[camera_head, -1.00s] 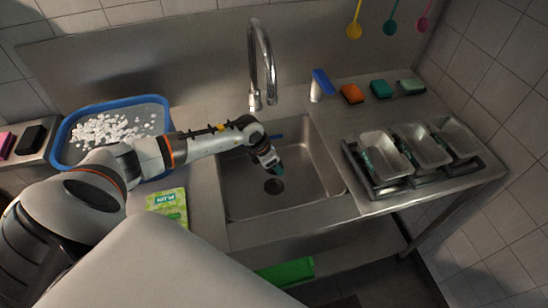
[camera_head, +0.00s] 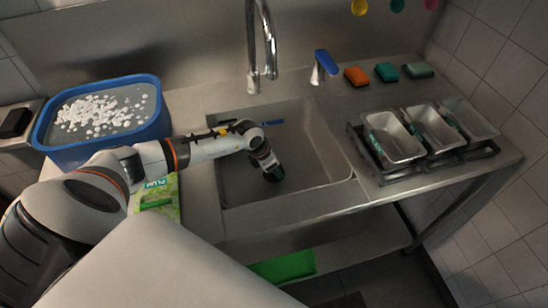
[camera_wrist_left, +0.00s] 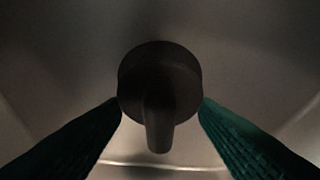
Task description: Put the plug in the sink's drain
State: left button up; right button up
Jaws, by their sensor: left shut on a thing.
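The sink (camera_head: 312,165) is a steel basin in the middle of the head view. My left gripper (camera_head: 273,174) reaches down into it from the left, over the middle of the basin floor. In the left wrist view, the plug (camera_wrist_left: 160,75) is a dark round disc with a knob. The green fingertips of my left gripper (camera_wrist_left: 160,110) are shut on its two sides. The drain is hidden behind the gripper and plug, so I cannot tell whether the plug is in it or above it. My right gripper is not in view.
The tap (camera_head: 262,40) stands behind the basin. A blue tub (camera_head: 105,152) of white pieces is at left, beside a green packet (camera_head: 160,195). A rack with metal tins (camera_head: 393,140) is at right. Several sponges (camera_head: 357,76) and a blue-topped bottle (camera_head: 322,66) stand behind.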

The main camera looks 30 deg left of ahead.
pick_arm(q)
jog(key=shift+s+f+b, duration=0.1)
jog(key=shift+f+b, duration=0.4)
jog(key=shift+f, duration=0.25)
dwell(0.8)
jog(key=o, duration=1)
jog(key=shift+o, duration=0.2)
jog(key=shift+r, duration=0.1)
jog(key=shift+a+r+p, duration=0.1)
jog(key=shift+r+p, duration=0.65)
notch_tip(320, 180, up, 2)
jog(key=shift+r+p, duration=0.15)
jog(key=shift+p, duration=0.65)
jog(key=shift+r+p, duration=2.2)
jog(key=shift+r, duration=0.85)
